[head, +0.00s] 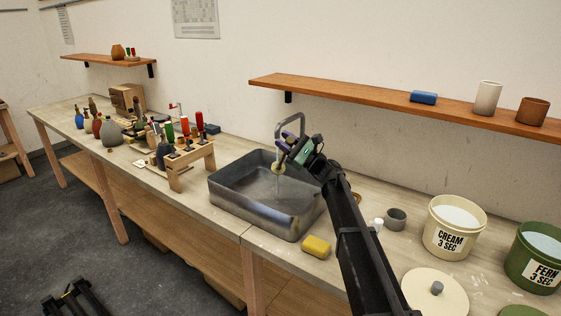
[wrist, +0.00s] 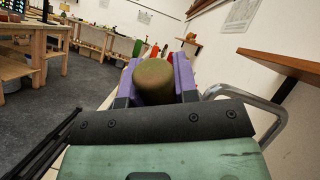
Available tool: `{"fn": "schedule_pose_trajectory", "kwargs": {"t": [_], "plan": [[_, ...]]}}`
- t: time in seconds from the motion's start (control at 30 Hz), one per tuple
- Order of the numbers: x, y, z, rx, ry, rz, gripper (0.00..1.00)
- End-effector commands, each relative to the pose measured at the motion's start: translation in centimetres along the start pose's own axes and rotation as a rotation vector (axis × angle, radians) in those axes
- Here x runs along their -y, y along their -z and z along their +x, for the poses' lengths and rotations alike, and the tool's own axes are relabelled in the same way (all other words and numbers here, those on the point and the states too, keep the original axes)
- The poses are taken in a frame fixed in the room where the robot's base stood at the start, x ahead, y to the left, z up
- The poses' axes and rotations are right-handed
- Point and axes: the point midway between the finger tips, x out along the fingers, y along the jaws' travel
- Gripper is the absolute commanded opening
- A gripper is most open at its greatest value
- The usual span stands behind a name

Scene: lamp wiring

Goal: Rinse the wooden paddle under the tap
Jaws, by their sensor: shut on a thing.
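My gripper (head: 284,146) is over the grey metal sink (head: 232,202), close to the curved grey tap (head: 299,117). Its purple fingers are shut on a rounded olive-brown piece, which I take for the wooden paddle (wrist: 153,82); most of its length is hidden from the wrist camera. In the head view a small tan part of the paddle (head: 278,168) shows below the fingers, above the basin. A thin pale streak like running water shows just under it. The tap's curved pipe also shows at the right in the wrist view (wrist: 262,102).
A yellow sponge (head: 316,246) lies at the sink's front right. A wooden rack (head: 190,166) and several bottles and tools stand to the left. A grey cup (head: 396,219), a cream bucket (head: 449,239) and a green bucket (head: 533,270) stand right. A wall shelf (head: 370,98) runs above.

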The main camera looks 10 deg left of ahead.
Motion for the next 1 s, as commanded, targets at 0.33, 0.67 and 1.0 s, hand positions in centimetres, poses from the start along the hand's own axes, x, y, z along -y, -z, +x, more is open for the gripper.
{"fn": "schedule_pose_trajectory", "kwargs": {"t": [0.33, 0.67, 1.0], "plan": [[-0.3, 0.0, 0.3, 0.000, 0.000, 0.000, 0.00], [-2.0, -2.1, -1.2, 0.000, 0.000, 0.000, 0.00], [-3.5, -4.2, -2.8, 0.000, 0.000, -0.001, 0.00]]}}
